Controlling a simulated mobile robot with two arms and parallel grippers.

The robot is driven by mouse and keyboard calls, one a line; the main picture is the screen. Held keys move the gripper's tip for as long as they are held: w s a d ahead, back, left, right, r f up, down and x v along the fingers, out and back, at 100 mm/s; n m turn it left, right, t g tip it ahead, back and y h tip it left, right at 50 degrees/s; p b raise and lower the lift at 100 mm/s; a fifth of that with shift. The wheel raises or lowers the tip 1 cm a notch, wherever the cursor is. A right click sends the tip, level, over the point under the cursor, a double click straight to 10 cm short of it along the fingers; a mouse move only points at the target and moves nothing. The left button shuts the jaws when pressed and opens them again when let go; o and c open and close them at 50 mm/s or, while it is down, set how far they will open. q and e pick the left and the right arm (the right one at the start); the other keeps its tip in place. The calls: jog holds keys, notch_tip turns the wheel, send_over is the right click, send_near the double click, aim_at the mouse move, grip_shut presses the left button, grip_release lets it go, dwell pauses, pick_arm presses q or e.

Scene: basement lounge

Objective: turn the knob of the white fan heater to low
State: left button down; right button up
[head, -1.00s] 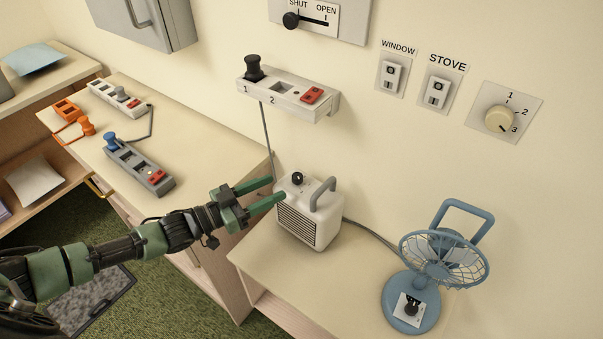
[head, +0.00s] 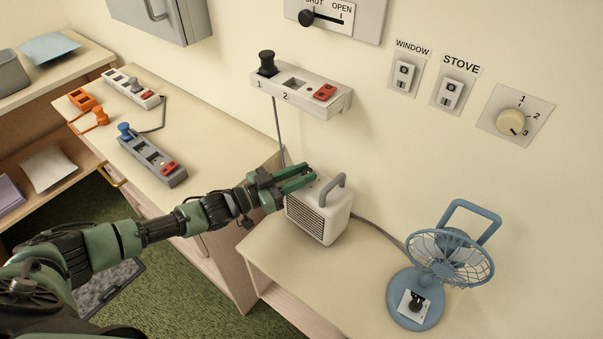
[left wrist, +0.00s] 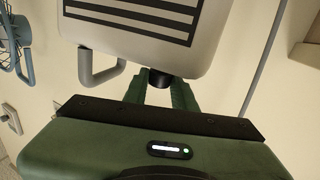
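The white fan heater (head: 338,222) stands on the low cream surface, with its dark grille facing front left and a grey handle (head: 334,188) on top. Its black knob (left wrist: 160,79) shows in the left wrist view, where the heater (left wrist: 205,40) appears upside down. My left gripper (head: 310,174) reaches over the heater's top from the left. In the left wrist view its green fingers (left wrist: 160,92) are close on both sides of the knob and look shut on it. The fingers hide the knob in the head view, so its setting cannot be read. My right gripper is out of view.
A blue desk fan (head: 450,260) stands to the right of the heater. A wall-mounted socket strip (head: 300,90) with a black plug (head: 267,63) is above. A grey cable runs behind the heater. Power strips lie on the cream counter (head: 200,120) at left.

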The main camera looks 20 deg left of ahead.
pick_arm(q)
jog(key=shift+s+r+n+t+y+p, duration=0.15)
jog(key=shift+n+t+y+p, duration=0.15)
jog(key=shift+p, duration=0.3)
jog(key=n+t+y+p, duration=0.1)
jog(key=y+p, duration=0.1)
jog(key=n+t+y+p, duration=0.1)
jog(key=n+y+p, duration=0.1)
jog(key=n+t+y+p, duration=0.1)
jog(key=y+p, duration=0.1)
jog(key=shift+s+d+r, duration=0.1)
jog(key=shift+d, duration=0.3)
jog(key=shift+d+n+t+y+p, duration=0.1)
jog(key=shift+n+t+y+p, duration=0.4)
jog(key=shift+n+y, duration=0.5)
jog(key=shift+d+f+n+y+p, duration=0.2)
jog(key=shift+n+y, duration=0.3)
jog(key=shift+y, duration=0.45)
jog(key=shift+a+f+n+y+p, duration=0.1)
jog(key=shift+n+y+p, duration=0.3)
jog(key=shift+y, duration=0.55)
jog(key=shift+r+n+y, duration=0.15)
jog(key=shift+n+y, duration=0.15)
jog(key=c, duration=1.1)
grip_release()
jog(key=shift+c, duration=0.2)
